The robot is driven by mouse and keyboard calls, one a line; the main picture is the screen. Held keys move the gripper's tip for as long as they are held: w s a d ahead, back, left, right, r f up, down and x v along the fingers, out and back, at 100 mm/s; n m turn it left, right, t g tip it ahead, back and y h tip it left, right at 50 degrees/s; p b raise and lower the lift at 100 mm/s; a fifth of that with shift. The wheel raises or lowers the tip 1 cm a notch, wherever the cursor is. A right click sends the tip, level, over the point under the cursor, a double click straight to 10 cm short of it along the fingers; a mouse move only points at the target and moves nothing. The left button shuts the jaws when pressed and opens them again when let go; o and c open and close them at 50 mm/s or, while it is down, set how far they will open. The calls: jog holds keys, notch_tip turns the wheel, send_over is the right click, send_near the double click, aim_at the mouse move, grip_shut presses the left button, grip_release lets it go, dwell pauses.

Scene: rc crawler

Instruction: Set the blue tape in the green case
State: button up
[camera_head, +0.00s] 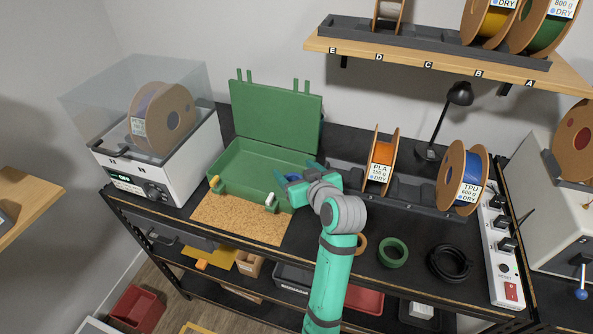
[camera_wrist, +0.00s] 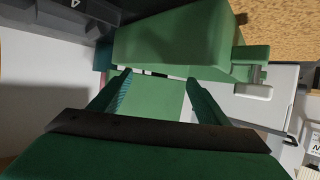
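The green case (camera_head: 240,183) stands open on the bench with its lid (camera_head: 275,112) raised at the back. Its green body (camera_wrist: 170,45) also fills the upper middle of the wrist view. My gripper (camera_head: 297,171) is at the right end of the case, with its fingers apart. A small blue patch (camera_head: 292,177) shows between the fingers in the head view. It may be the blue tape, but it is mostly hidden, and I cannot tell whether it lies inside the case.
A green tape roll (camera_head: 393,252), a black coil (camera_head: 449,263) and a partly hidden tan roll (camera_head: 361,244) lie on the bench to the right. A cork mat (camera_head: 240,219) lies before the case. Spools stand in a dark rack (camera_head: 415,190) behind my arm. A dryer box (camera_head: 160,165) stands left.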

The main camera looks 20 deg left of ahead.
jog(key=shift+r, duration=0.1)
jog(key=shift+r, duration=0.35)
jog(key=shift+s+d+r, duration=0.1)
jog(key=shift+d+r, duration=0.05)
jog(key=shift+r, duration=0.2)
jog(key=v, duration=1.1)
jog(key=shift+s, duration=0.35)
jog(key=shift+d, duration=0.15)
jog(key=shift+d, duration=0.1)
